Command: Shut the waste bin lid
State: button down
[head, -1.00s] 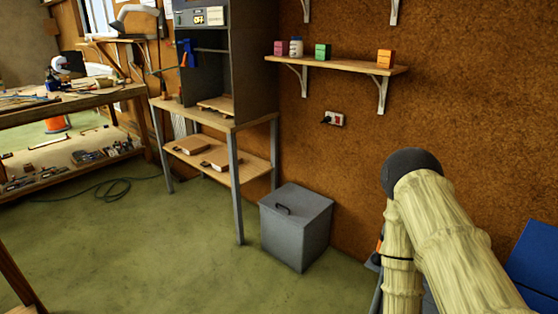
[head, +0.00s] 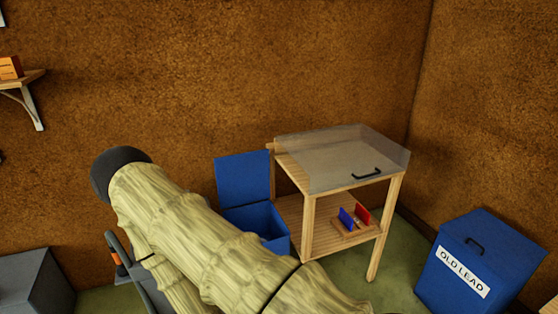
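A blue bin (head: 270,220) stands against the wall left of a small wooden table. Its blue lid (head: 243,178) is up, standing upright at the back, and the bin's mouth is open. My arm hides the bin's lower front. A second blue bin (head: 455,285), labelled OLD LEAD, stands at the right with its lid shut. The frames do not show for certain which is the waste bin. A grey lidded box (head: 35,283) is at the lower left, partly cut off. My arm crosses the lower left and centre; my gripper's fingers cannot be seen.
The wooden table (head: 310,228) has a clear cover (head: 345,160) with a black handle on top and a small rack with blue and red pieces on its lower shelf. Green floor (head: 410,245) is free between the table and the OLD LEAD bin. A wall shelf is at upper left.

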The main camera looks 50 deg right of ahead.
aim_at(242, 179)
jog(key=z, duration=1.55)
jog(key=k, duration=0.65)
jog(key=u, duration=0.75)
jog(key=i, duration=1)
jog(key=u, duration=0.05)
